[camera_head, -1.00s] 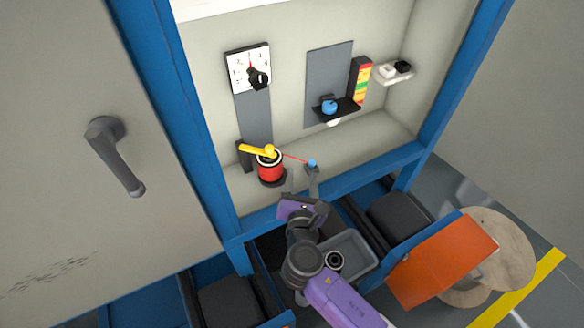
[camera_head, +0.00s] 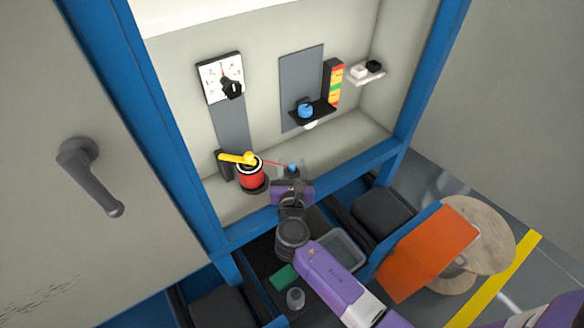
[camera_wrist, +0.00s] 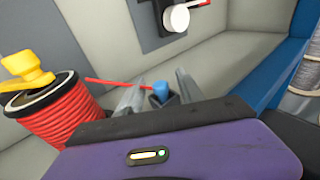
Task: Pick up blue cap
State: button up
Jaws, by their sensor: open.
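A small blue cap (camera_head: 292,168) sits at the end of a thin red cable, right of the red spool. It also shows in the wrist view (camera_wrist: 161,89), upright on a dark stand. My gripper (camera_head: 291,174) reaches toward it from the front. In the wrist view my gripper's two grey fingers (camera_wrist: 159,94) are open, one on each side of the blue cap, with visible gaps. Whether the fingers are level with the cap is hard to tell. Another blue round piece (camera_head: 305,110) sits on a black shelf on the back wall.
The red spool (camera_head: 252,177) with a yellow handle (camera_head: 238,158) stands close to my gripper's left. A blue frame beam (camera_head: 350,165) runs along the front of the bay. A grey bin (camera_head: 340,250) and an orange panel (camera_head: 428,252) are below.

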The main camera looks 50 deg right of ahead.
aim_at(292, 165)
grip_shut()
jog(key=shift+r, duration=0.1)
dwell(0.3)
notch_tip(292, 165, up, 20)
jog(key=p, duration=0.4)
